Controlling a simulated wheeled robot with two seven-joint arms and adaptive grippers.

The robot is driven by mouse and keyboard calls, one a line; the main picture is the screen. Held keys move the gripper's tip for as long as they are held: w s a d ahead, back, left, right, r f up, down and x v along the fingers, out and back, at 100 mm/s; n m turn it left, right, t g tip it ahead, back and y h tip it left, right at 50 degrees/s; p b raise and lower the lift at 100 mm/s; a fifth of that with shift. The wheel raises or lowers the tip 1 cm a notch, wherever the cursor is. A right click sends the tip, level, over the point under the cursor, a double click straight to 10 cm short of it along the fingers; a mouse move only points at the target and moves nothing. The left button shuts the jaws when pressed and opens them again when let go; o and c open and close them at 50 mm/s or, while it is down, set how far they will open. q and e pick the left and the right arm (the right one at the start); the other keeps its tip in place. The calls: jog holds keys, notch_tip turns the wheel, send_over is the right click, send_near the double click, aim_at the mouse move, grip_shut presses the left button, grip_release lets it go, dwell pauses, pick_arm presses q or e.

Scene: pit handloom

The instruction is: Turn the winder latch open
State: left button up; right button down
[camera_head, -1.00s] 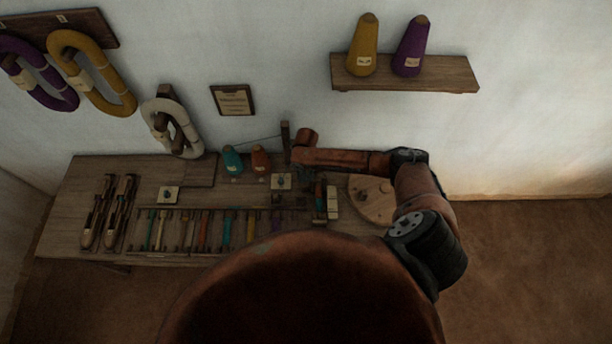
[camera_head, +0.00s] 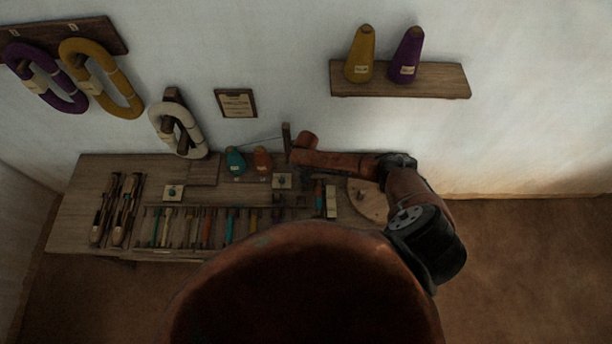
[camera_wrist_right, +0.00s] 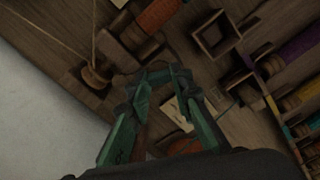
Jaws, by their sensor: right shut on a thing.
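My right gripper (camera_wrist_right: 155,74) shows in the right wrist view with its green fingers closed together at the tips over the bench. It is shut on a small dark part, which I take to be the winder latch; the fingers mostly hide it. A wooden spool with a thread (camera_wrist_right: 95,76) stands to its left, and a pale plate (camera_wrist_right: 186,106) lies behind the right finger. In the head view my right arm (camera_head: 340,163) reaches in from the right to the winder post (camera_head: 286,138). The fingers cannot be made out there. My left gripper is not in view.
The workbench (camera_head: 110,168) holds a teal cone (camera_head: 235,161), an orange cone (camera_head: 263,160), a rack of coloured bobbins (camera_head: 205,228) and a round wooden disc (camera_head: 366,200). A wall shelf (camera_head: 430,80) carries two cones. Yarn hanks hang at the left.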

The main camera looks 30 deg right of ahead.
jog(key=n, duration=0.5)
dwell(0.6)
jog(key=c, duration=1.7)
grip_release()
notch_tip(320, 180, up, 12)
